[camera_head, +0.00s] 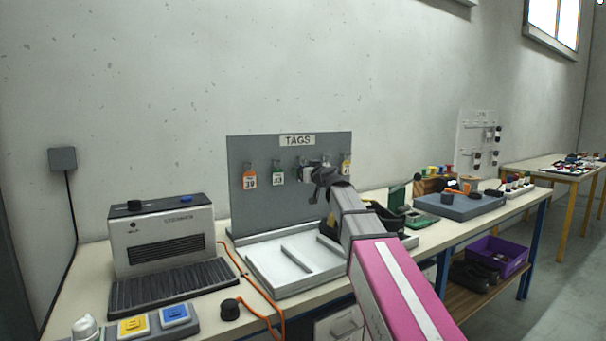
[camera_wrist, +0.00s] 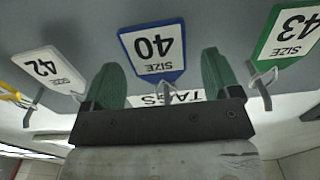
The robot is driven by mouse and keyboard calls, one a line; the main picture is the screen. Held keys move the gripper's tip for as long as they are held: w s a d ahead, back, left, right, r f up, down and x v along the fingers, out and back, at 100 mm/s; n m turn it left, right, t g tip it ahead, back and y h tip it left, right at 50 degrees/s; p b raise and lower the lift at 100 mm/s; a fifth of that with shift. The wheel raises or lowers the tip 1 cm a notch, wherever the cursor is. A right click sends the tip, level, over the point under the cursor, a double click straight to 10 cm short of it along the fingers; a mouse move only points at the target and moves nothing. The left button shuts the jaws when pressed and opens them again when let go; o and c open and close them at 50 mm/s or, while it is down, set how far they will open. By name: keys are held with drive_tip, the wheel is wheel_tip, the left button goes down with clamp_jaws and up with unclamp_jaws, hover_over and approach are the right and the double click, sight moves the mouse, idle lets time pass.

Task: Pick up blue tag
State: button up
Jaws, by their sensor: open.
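The blue-edged tag (camera_wrist: 153,50), marked SIZE 40, hangs from a hook and appears upside down in the wrist view. My gripper (camera_wrist: 160,72) is open, with one green finger on each side of the tag. Gaps show between the tag and both fingers, so nothing is gripped. In the head view my gripper (camera_head: 318,180) is up at the grey tag board (camera_head: 300,215) and mostly hides the blue tag.
A green 43 tag (camera_wrist: 290,32) and a white 42 tag (camera_wrist: 48,68) hang on either side. A white tray (camera_head: 262,285) lies below. A steamer (camera_head: 165,240) stands left on the bench.

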drive_tip(key=shift+x, duration=0.85)
drive_tip(key=shift+s, duration=0.1)
drive_tip(key=c, duration=1)
drive_tip(key=shift+r, duration=0.1)
